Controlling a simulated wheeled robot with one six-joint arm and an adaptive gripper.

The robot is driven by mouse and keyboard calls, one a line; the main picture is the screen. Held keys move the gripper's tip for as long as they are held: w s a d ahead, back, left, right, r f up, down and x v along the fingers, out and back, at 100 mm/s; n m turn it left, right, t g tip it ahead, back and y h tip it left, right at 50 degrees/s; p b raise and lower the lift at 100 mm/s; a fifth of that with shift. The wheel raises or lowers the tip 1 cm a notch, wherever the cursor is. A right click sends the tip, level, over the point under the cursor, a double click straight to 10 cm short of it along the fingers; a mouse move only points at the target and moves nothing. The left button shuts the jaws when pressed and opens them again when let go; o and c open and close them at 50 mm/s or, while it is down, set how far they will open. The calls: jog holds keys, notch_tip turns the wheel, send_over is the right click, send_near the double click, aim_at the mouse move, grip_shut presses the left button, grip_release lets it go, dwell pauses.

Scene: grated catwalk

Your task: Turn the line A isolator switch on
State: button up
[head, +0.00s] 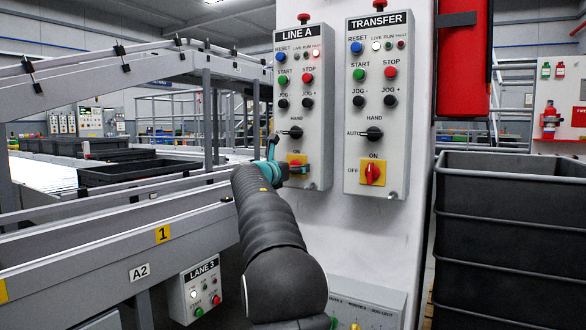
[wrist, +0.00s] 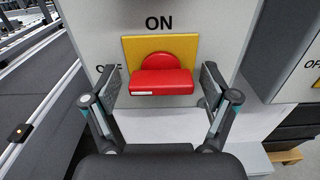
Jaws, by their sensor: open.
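The LINE A panel (head: 318,135) hangs on the left of the white column. Its isolator switch (head: 297,158) is a red handle on a yellow plate at the panel's bottom, partly hidden by my gripper (head: 286,162). In the wrist view the red handle (wrist: 162,82) lies horizontal, with a white mark at its left end toward the OFF label. ON is printed above the yellow plate (wrist: 187,47). My gripper (wrist: 160,88) is open, with one finger to the left and one to the right of the handle. The left finger partly covers OFF. Contact cannot be told.
The TRANSFER panel (head: 378,110) with a similar red switch (head: 372,173) is close on the right. A conveyor with rails (head: 120,240) runs along the left. Black crates (head: 510,240) are stacked at the right, below a red box (head: 462,60).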

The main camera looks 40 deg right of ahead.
jog(key=c, duration=1.2)
jog(key=shift+o, duration=0.2)
jog(key=shift+f+m, duration=0.1)
jog(key=shift+m, duration=0.2)
jog(key=m+b, duration=0.1)
jog(key=m, duration=0.1)
jog(key=shift+f+m, duration=0.1)
jog(key=shift+m, duration=0.3)
jog(key=m+b, duration=0.1)
jog(key=m, duration=0.4)
jog(key=shift+w+f+b, duration=0.1)
jog(key=shift+f+b, duration=0.05)
jog(key=shift+b, duration=0.2)
jog(key=m+b, duration=0.2)
jog(key=m, duration=0.3)
jog(key=shift+a+m, duration=0.1)
jog(key=shift+m, duration=0.3)
jog(key=shift+m+b, duration=0.6)
jog(key=shift+m, duration=1.2)
